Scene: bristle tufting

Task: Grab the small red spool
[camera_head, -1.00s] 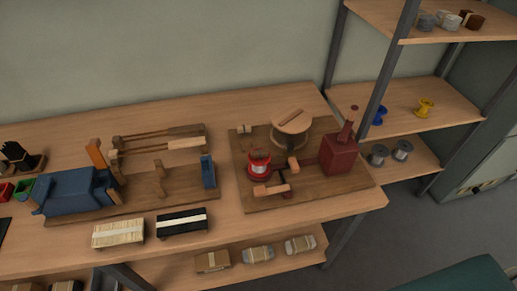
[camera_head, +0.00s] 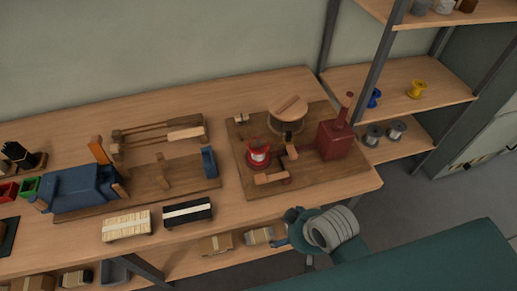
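The small red spool (camera_head: 259,154) stands upright on the wooden board of the winding fixture, seated in a red holder, left of the red box-shaped device (camera_head: 333,139). My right arm shows at the bottom, with a grey ribbed section and a dark teal end (camera_head: 290,228) in front of the bench's front edge. This end is apart from the spool, and its fingers are too small and dark to tell open or shut. My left gripper is out of view.
A round wooden-topped drum (camera_head: 288,108) stands behind the spool, and wooden blocks (camera_head: 271,178) lie in front. A blue clamp-like device (camera_head: 82,188) and bristle bundles (camera_head: 126,225) are to the left. Shelves at right hold a yellow spool (camera_head: 416,89), a blue spool (camera_head: 374,98) and grey spools (camera_head: 396,129).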

